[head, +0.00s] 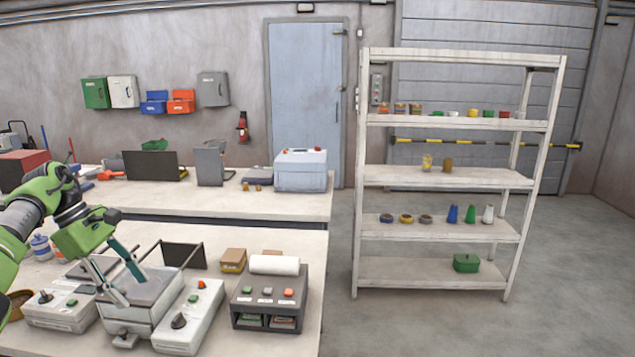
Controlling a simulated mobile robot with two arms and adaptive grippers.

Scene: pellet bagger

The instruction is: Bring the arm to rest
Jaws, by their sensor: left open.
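My left arm comes in from the left edge, green with dark joints. Its left gripper (126,290) hangs over the front bench, fingers pointing down and spread apart, with nothing seen between them. My right gripper is not in view.
A grey button unit (262,318) with a white roll (274,265) stands at the front bench's right. A small cardboard box (233,261) is behind it. A back bench (230,204) holds a white machine (300,171). A shelf rack (440,180) stands right, with open floor around it.

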